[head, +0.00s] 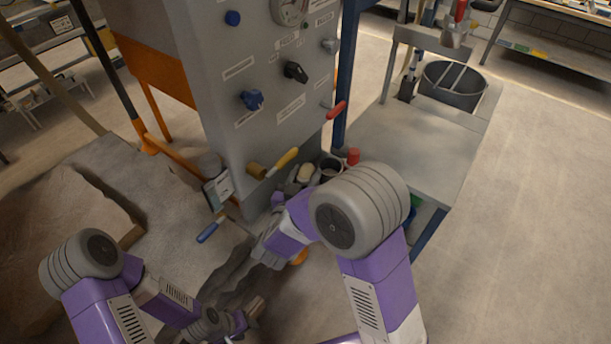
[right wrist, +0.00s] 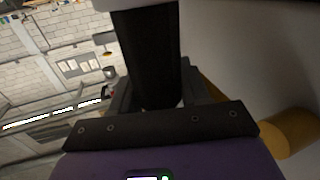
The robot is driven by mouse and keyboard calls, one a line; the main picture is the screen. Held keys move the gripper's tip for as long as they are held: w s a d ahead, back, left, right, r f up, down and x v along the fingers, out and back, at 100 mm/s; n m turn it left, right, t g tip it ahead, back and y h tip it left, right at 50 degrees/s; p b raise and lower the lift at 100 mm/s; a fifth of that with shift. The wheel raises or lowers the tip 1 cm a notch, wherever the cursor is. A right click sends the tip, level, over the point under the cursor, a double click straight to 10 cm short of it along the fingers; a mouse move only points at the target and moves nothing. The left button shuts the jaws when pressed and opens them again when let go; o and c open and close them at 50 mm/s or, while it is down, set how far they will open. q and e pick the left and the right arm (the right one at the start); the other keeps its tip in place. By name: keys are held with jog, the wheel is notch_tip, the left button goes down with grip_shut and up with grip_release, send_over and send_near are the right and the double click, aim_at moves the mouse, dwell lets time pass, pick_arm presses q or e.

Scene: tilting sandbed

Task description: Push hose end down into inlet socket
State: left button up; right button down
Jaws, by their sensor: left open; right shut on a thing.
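My right gripper (right wrist: 162,92) is shut on a thick black hose end (right wrist: 150,50), which fills the middle of the right wrist view between the two dark fingers. The hose's tip is hidden, and I cannot tell whether it touches a socket. A brass-yellow cylinder (right wrist: 287,134) lies to the right of the gripper, apart from the hose. In the head view, a brass fitting (head: 257,171) sticks out from the lower grey panel beside a yellow-handled valve (head: 287,159). I cannot make out the inlet socket for certain. My left gripper (head: 254,307) is open at the bottom, low and apart from the panel.
The tall grey panel (head: 265,120) carries blue and black knobs and a red lever (head: 336,110). A blue-handled tool (head: 211,229) lies near its foot. The sandbed (head: 50,225) is at left. A grey bench with a bucket (head: 452,88) stands at right. Floor at far right is clear.

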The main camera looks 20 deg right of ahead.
jog(key=shift+f+b, duration=1.8)
jog(key=shift+f, duration=0.4)
jog(key=shift+c, duration=2.4)
grip_release()
jog(key=v, duration=0.7)
jog(key=shift+s+p, duration=0.25)
jog(key=shift+p, duration=0.2)
jog(key=shift+a, duration=0.15)
